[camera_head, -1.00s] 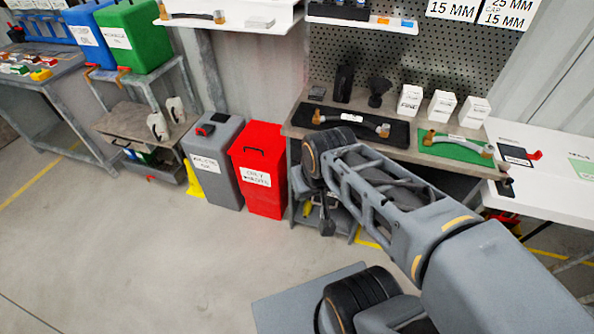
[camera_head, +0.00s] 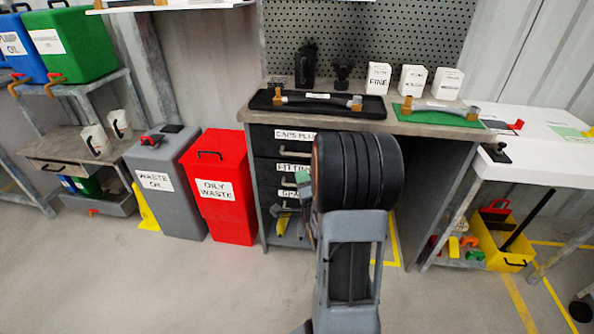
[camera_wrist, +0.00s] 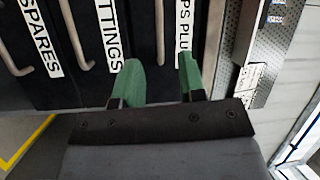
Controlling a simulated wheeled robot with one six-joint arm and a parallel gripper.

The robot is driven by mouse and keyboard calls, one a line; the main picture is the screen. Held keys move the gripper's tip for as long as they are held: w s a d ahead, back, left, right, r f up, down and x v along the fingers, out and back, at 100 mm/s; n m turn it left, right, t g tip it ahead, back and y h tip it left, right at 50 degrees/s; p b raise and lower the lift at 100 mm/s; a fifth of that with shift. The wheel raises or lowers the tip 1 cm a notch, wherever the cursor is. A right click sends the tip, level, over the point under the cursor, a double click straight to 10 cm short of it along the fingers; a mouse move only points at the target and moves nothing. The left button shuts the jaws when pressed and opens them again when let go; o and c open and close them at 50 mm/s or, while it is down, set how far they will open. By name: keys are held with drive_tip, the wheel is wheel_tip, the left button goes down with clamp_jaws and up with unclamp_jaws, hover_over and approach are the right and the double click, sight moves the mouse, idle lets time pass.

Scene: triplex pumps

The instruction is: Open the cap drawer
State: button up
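The cap drawer (camera_head: 262,140), labelled CAPS PLUGS, is the top black drawer under the workbench and looks shut. My wrist hides its right part in the head view. In the wrist view its label (camera_wrist: 184,25) and pale bar handle (camera_wrist: 160,35) show at the top, with the picture turned sideways. My gripper (camera_wrist: 158,70) has two green fingers, apart, with nothing between their tips. The handle lines up between the fingers, ahead of them; contact does not show. In the head view only a bit of green finger (camera_head: 303,175) shows left of my wrist.
The FITTINGS drawer (camera_head: 266,172) and another drawer sit below. Tools and white boxes (camera_head: 413,80) stand on the bench. A red waste bin (camera_head: 222,190) and grey waste-oil bin (camera_head: 165,185) stand left. A yellow crate (camera_head: 500,240) is right. Floor in front is clear.

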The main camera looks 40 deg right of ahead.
sight(297, 154)
drive_tip(key=shift+m+t+h, duration=0.4)
drive_tip(key=shift+m, duration=0.3)
drive_tip(key=x, duration=0.4)
drive_tip(key=b+x, duration=0.1)
drive_tip(key=x, duration=0.3)
drive_tip(key=d+f+b+x, duration=0.1)
drive_tip(key=x, duration=0.4)
drive_tip(key=shift+s+f, duration=0.1)
clamp_jaws()
